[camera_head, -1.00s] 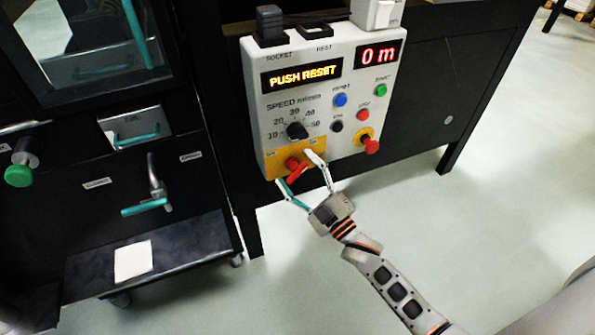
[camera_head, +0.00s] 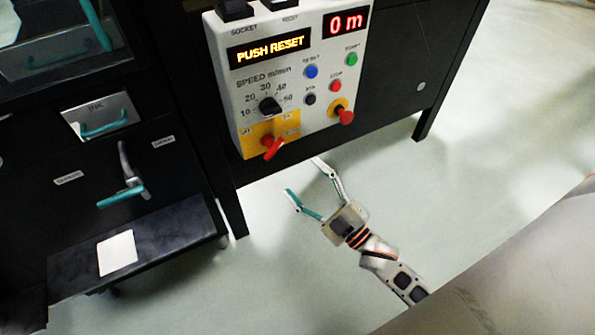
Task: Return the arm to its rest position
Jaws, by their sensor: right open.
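My right gripper (camera_head: 304,178) is open and empty. It hangs over the floor just below the control panel (camera_head: 224,105), apart from it. One of its fingers is teal and the other is pale. The red switch handle (camera_head: 273,148) on the panel's yellow plate is above and left of the fingertips, and nothing touches it. The panel's display reads "PUSH RESET" and the red counter reads "0 m". My left gripper is not in view.
A dark cabinet (camera_head: 80,210) with teal handles stands at the left, with a low shelf holding a white sheet (camera_head: 117,252). A dark bench with a leg (camera_head: 430,115) stands behind the panel. The pale floor (camera_head: 450,190) at the right is clear.

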